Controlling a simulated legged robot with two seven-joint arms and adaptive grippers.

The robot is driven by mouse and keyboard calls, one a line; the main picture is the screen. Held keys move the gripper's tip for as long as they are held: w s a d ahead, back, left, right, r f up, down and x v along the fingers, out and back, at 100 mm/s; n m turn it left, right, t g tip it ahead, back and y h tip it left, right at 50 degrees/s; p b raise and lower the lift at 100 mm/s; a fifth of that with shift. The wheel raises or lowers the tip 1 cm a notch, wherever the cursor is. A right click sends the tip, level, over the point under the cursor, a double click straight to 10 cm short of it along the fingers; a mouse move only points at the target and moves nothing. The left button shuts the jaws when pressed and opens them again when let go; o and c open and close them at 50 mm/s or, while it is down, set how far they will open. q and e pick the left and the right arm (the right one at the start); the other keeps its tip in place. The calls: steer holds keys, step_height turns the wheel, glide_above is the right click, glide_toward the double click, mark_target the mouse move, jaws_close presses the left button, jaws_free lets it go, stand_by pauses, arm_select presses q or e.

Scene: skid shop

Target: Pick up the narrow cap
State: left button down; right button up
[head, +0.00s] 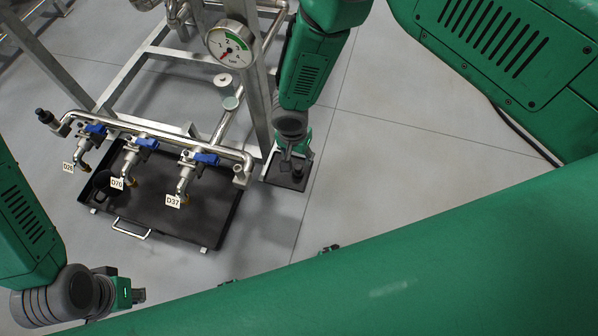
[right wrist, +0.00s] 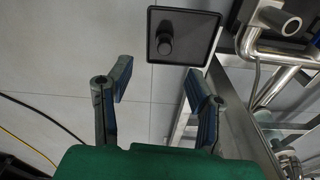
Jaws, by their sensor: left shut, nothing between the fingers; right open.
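A dark, round, upright piece that looks like the narrow cap (right wrist: 165,42) stands on a small square black tray (right wrist: 192,52) in the right wrist view. In the head view the tray (head: 278,182) is partly covered by my right gripper (head: 296,158), and the cap is hard to make out. The right gripper's fingers (right wrist: 157,78) are open with nothing between them. The cap lies beyond their tips, slightly right of the middle of the gap. My left gripper (head: 138,295) is shut and empty at the lower left of the head view, far from the tray.
A metal pipe frame with a pressure gauge (head: 231,44) stands close left of the tray. Blue-handled valves (head: 146,143) with tags hang over a large black drip tray (head: 215,215). Grey floor (head: 400,160) is clear to the right.

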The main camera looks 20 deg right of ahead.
mark_target(297, 167)
steer(key=shift+m, duration=0.4)
steer(key=w+f+b, duration=0.1)
steer(key=f, duration=0.2)
steer(key=d+f+b, duration=0.1)
steer(key=f, duration=0.2)
steer(key=w+d+f+b, duration=0.1)
steer(key=f, duration=0.2)
steer(key=shift+w, duration=0.3)
steer(key=shift+a+f+b, duration=0.15)
steer(key=shift+f+b, duration=0.05)
steer(key=shift+b, duration=0.2)
steer(key=f+b, duration=0.2)
steer(key=f, duration=0.1)
steer(key=a+f+b, duration=0.1)
steer(key=shift+w+f, duration=0.15)
steer(key=shift+w, duration=0.2)
steer(key=shift+d+f, duration=0.15)
steer(key=shift+d, duration=0.4)
steer(key=shift+a, duration=0.15)
steer(key=c, duration=0.9)
arm_select(q)
step_height(297, 167, down, 8)
steer(key=shift+a+r, duration=0.15)
steer(key=shift+a, duration=0.2)
arm_select(e)
steer(key=shift+a, duration=0.2)
steer(key=shift+c, duration=0.7)
